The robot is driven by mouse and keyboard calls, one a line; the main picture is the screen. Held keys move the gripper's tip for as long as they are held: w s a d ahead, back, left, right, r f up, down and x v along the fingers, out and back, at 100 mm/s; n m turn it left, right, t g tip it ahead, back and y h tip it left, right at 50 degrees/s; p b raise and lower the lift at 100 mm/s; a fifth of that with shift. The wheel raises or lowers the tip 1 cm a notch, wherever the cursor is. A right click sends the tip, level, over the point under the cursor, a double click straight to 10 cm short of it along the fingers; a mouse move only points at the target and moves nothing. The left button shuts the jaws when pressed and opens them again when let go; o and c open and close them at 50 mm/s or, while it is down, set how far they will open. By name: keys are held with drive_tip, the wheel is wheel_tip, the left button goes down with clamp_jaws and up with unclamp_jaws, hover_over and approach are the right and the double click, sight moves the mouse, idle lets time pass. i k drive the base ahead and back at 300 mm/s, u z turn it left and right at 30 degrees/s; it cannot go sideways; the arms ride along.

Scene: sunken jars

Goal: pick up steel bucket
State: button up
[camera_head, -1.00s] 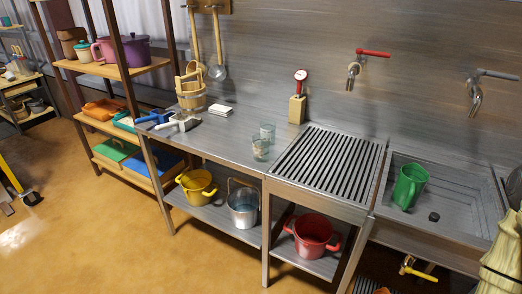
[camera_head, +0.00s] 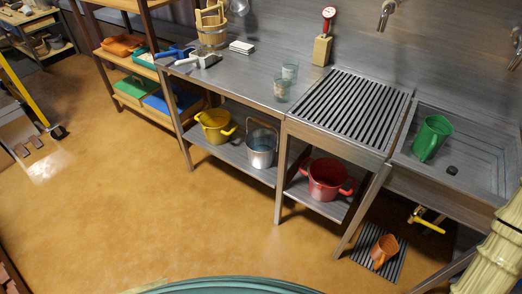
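The steel bucket (camera_head: 262,149) stands upright on the lower shelf (camera_head: 232,155) under the steel counter. Its handle is raised in an arch above its rim. A yellow pot (camera_head: 214,128) stands just to its left on the same shelf. A red pot (camera_head: 327,179) stands to its right on a separate lower shelf, beyond a table leg. The bucket's front side is in plain view and the counter top hangs above it. My gripper is not in view.
The counter (camera_head: 240,78) holds two glasses, a wooden bucket (camera_head: 212,28) and tools. A sink (camera_head: 468,135) with a green jug (camera_head: 432,138) is at right. A teal rounded edge (camera_head: 240,286) shows at the bottom. The floor before the shelf is clear.

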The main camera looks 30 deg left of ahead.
sight(262, 145)
drive_tip(key=u, duration=2.7)
drive_tip(key=i, duration=2.8)
drive_tip(key=z, duration=3.3)
